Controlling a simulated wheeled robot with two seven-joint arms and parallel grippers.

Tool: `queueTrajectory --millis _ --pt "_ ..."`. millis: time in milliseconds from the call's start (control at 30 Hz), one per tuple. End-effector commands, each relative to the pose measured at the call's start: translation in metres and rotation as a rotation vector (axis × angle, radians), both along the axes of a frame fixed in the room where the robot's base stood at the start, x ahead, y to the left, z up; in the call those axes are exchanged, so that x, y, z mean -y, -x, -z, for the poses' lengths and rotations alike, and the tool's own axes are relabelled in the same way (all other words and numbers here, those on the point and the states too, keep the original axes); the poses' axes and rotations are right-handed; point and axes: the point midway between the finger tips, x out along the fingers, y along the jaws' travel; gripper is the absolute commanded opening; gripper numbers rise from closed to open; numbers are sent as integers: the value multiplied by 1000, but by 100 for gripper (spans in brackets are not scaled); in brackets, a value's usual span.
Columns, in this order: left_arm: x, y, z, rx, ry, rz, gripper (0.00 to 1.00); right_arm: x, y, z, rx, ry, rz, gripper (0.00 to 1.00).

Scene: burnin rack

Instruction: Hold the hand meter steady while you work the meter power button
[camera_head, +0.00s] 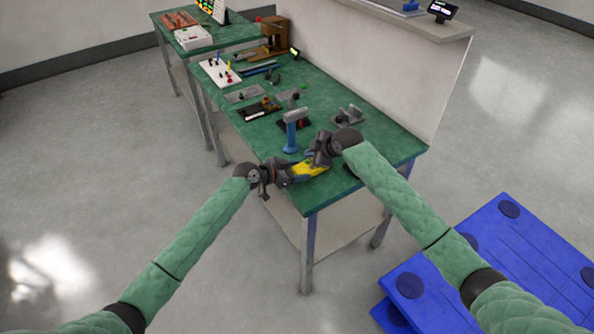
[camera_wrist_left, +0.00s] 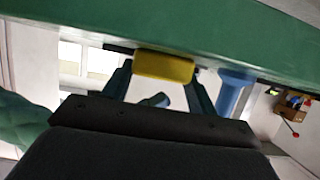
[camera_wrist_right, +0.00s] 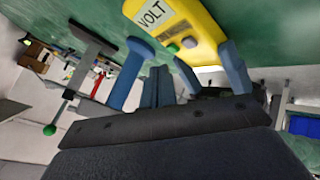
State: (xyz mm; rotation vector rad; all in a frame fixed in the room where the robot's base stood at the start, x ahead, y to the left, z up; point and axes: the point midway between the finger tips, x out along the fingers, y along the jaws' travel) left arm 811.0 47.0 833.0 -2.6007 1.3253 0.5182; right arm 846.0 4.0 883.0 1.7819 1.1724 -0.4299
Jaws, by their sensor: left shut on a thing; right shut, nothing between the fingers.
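The yellow hand meter (camera_head: 311,168) is at the near edge of the green bench, and my left gripper (camera_head: 287,176) is shut on its end. In the left wrist view the meter's yellow end (camera_wrist_left: 163,66) sits between the two fingers.
Grey fixtures (camera_head: 347,115) and a white board (camera_head: 218,73) are farther back. A blue platform (camera_head: 500,255) lies on the floor at right.

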Motion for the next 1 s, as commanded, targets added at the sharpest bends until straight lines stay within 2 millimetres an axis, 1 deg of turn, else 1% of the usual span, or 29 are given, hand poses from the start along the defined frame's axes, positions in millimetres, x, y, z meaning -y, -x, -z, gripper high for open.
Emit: queueTrajectory --millis 300,600,700,967,1000 --pt "0 0 0 0 0 0 30 0 0 -26 1 0 -1 0" --pt "0 0 0 0 0 0 30 0 0 -48 0 1 0 0" --pt "0 0 0 0 0 0 30 0 0 -51 0 1 1 0" --pt "0 0 0 0 0 0 30 0 0 -51 -1 1 0 0" --pt "0 0 0 0 0 0 62 0 0 -51 -1 1 0 0"
